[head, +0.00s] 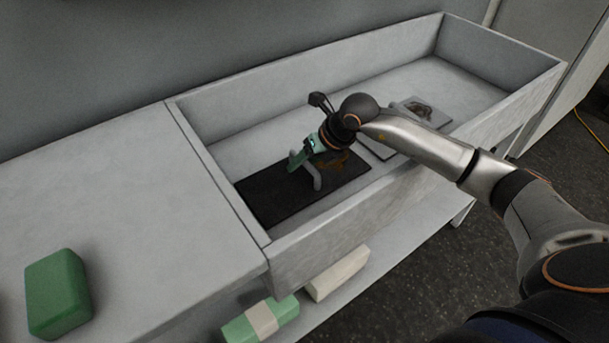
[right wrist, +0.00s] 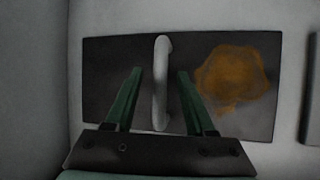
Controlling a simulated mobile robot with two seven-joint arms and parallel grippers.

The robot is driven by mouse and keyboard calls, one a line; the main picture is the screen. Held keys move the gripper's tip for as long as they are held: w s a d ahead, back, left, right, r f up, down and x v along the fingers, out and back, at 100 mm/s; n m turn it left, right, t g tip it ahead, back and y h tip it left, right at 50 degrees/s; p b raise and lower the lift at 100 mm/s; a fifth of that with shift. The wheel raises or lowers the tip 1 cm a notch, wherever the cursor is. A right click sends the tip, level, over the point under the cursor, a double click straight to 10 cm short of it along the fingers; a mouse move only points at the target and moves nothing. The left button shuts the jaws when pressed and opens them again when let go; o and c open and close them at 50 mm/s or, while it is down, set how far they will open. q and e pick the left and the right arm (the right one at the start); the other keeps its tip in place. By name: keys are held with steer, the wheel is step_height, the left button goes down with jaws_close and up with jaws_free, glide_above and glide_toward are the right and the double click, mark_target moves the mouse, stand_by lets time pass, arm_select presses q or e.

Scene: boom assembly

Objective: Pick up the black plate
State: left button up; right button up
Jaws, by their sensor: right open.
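The black plate (head: 270,192) lies flat in the grey trough, near its left end. It has a light grey bar handle (head: 313,172) across its middle and a rusty orange stain on its right half. In the right wrist view the plate (right wrist: 110,65) shows with its handle (right wrist: 161,82) and the stain (right wrist: 230,77). My right gripper (head: 303,164) is over the plate at the handle. Its green fingers are open, one on each side of the handle in the right wrist view (right wrist: 160,82); I cannot tell whether they touch it. My left gripper is not in view.
The trough's walls (head: 215,185) surround the plate. A grey plate (head: 432,112) with a dark stain lies further right in the trough. A green block (head: 57,293) stands on the left counter. A green block with a pale band (head: 240,328) and a whitish block (head: 338,275) lie on the lower shelf.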

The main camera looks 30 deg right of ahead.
steer(key=shift+c, duration=0.3)
jaws_close()
stand_by(1.1)
steer(key=shift+w+r, duration=0.15)
steer(key=shift+r, duration=0.05)
